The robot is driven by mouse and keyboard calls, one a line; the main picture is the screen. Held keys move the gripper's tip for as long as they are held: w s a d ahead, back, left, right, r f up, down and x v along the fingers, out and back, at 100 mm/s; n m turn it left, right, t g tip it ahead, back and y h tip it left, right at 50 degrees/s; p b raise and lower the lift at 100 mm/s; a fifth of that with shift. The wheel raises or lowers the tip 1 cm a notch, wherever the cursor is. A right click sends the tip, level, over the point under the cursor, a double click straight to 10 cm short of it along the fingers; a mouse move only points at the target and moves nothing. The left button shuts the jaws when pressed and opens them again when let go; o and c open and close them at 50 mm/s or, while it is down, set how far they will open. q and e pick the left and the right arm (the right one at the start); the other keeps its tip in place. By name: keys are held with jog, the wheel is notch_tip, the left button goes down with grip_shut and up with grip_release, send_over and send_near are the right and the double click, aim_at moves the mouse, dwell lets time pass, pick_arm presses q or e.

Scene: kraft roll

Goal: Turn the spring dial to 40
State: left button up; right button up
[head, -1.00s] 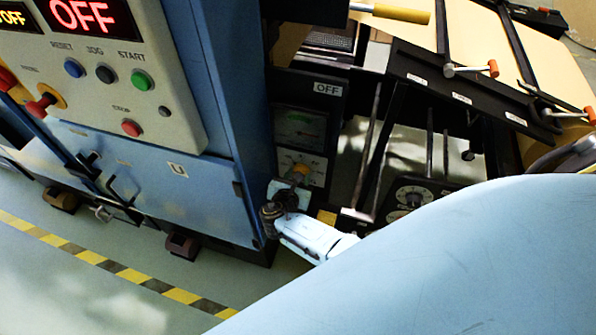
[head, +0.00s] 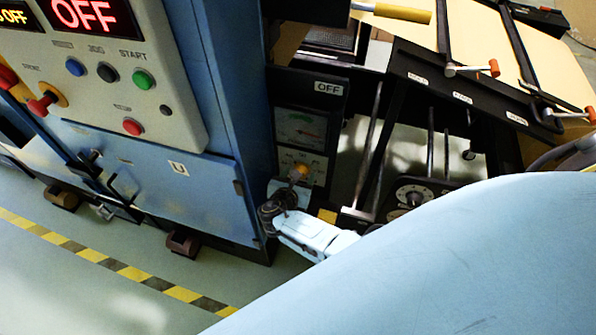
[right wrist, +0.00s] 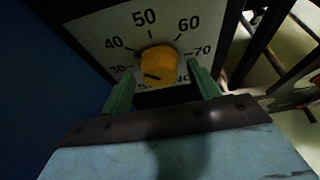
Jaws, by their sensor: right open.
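The spring dial is a yellow round knob (right wrist: 158,65) on a white scale plate marked 30, 40, 50, 60 and 70. A dark mark on the knob's face lies toward its lower left, near the 30 side. My right gripper (right wrist: 160,72) is open, with one green finger on each side of the knob; I cannot tell whether they touch it. In the head view the dial (head: 300,172) sits on the lower part of a dark panel, and my right gripper (head: 287,190) is right in front of it. My left gripper is out of view.
A gauge (head: 300,128) and an OFF label (head: 328,88) are above the dial. A blue cabinet (head: 160,175) with buttons stands to the left. My large pale-blue arm link covers the lower right.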

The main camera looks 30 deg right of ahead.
jog(key=p+v, duration=0.3)
jog(key=v, duration=1)
jog(key=shift+s+a+p, duration=0.15)
jog(key=shift+a+p, duration=0.05)
jog(key=shift+p, duration=0.2)
jog(key=s+d+f+m+g+y, duration=0.2)
jog(key=s+f+m+g+y, duration=0.4)
jog(key=s+f, duration=1.05)
jog(key=s+d+f+m+y, duration=0.1)
jog(key=s+f+m, duration=0.2)
jog(key=s+m, duration=0.2)
jog(key=s+d+f+m+g+y, duration=0.1)
jog(key=s+f+m, duration=0.2)
jog(key=s+m, duration=0.3)
jog(key=s+d+f+m+y, duration=0.2)
jog(key=s+m, duration=0.4)
jog(key=s, duration=0.3)
jog(key=shift+f+g, duration=0.3)
jog(key=shift+f, duration=0.6)
